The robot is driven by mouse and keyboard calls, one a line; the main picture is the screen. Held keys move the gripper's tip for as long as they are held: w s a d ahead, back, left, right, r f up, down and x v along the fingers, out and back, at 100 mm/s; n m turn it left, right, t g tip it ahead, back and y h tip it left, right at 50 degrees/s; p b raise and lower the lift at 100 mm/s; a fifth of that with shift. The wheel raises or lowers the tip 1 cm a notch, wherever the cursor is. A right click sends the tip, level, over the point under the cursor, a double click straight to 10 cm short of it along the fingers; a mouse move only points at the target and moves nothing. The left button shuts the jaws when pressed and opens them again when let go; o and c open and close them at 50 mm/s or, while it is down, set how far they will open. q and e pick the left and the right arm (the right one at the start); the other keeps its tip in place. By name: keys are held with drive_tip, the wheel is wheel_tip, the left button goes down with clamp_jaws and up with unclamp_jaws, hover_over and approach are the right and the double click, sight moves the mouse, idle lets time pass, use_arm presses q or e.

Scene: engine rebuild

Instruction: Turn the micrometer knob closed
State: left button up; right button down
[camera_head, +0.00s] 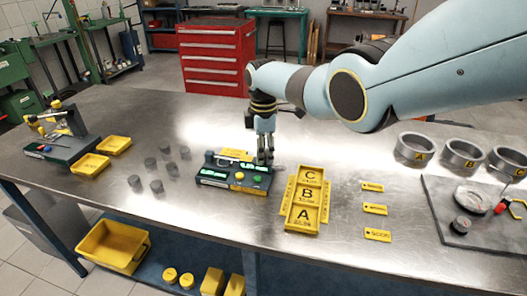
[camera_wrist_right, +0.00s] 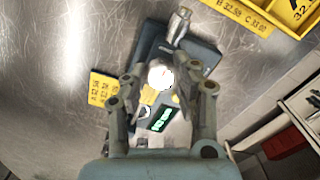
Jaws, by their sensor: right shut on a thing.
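The micrometer unit (camera_head: 214,174) is a dark bench device on the steel table, with green lit displays and a yellow and a green button on its front. My right gripper (camera_head: 265,153) points down at its right end. In the right wrist view the fingers (camera_wrist_right: 158,92) are around a bright round knob (camera_wrist_right: 160,74), shut on it; the exact contact is hard to see. A silver cylinder (camera_wrist_right: 180,25) of the device lies beyond the fingers, and a green display (camera_wrist_right: 161,115) shows between them. My left gripper is not in view.
A yellow tray marked A, B, C (camera_head: 305,219) stands right of the unit. Several dark cylinders (camera_head: 157,187) stand left of it. Yellow tags (camera_head: 374,208) and large metal rings (camera_head: 415,150) lie further right. The table's front middle is clear.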

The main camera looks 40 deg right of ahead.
drive_tip(key=shift+w+n, duration=0.1)
drive_tip(key=shift+n, duration=0.3)
drive_tip(key=shift+r, duration=0.1)
drive_tip(key=c, duration=1)
unclamp_jaws()
wheel_tip(320, 180, up, 12)
drive_tip(key=shift+f, duration=0.1)
